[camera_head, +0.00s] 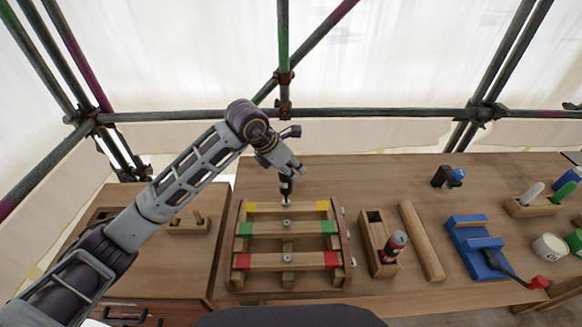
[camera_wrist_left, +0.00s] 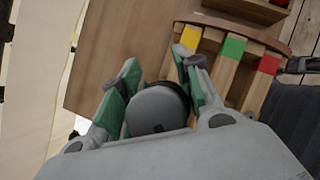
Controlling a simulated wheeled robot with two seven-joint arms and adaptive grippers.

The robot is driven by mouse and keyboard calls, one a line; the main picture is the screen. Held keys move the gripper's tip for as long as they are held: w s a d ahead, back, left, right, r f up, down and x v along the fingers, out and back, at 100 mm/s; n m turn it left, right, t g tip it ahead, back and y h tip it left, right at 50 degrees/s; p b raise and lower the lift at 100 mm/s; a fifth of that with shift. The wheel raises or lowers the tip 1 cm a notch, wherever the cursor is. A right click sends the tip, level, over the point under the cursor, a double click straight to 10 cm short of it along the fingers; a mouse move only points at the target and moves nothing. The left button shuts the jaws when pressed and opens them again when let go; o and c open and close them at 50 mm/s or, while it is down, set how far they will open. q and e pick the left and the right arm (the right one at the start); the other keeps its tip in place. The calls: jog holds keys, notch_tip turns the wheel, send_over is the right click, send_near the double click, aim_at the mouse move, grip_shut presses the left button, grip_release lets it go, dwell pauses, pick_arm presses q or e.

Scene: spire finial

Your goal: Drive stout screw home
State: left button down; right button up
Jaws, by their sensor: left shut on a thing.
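My left gripper (camera_head: 284,172) is shut on a dark upright driver (camera_head: 286,188). In the left wrist view its round grey end (camera_wrist_left: 156,110) sits between the green finger pads of the gripper (camera_wrist_left: 157,88). The driver points down at the middle of the yellow-ended rail (camera_head: 262,207) of a wooden frame (camera_head: 239,240). Its tip is too small to tell whether it touches a screw there. A screw head (camera_head: 287,223) shows on the green-ended rail (camera_head: 265,229), and another (camera_head: 286,256) on the red-ended rail (camera_head: 265,262). My right gripper is not in view.
Right of the frame stand a wooden box (camera_head: 373,226) with a red and black tool (camera_head: 396,243), a round wooden bar (camera_head: 420,240) and a blue stand (camera_head: 463,237). A wooden block (camera_head: 188,226) lies on the left bench. The table behind the frame is clear.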

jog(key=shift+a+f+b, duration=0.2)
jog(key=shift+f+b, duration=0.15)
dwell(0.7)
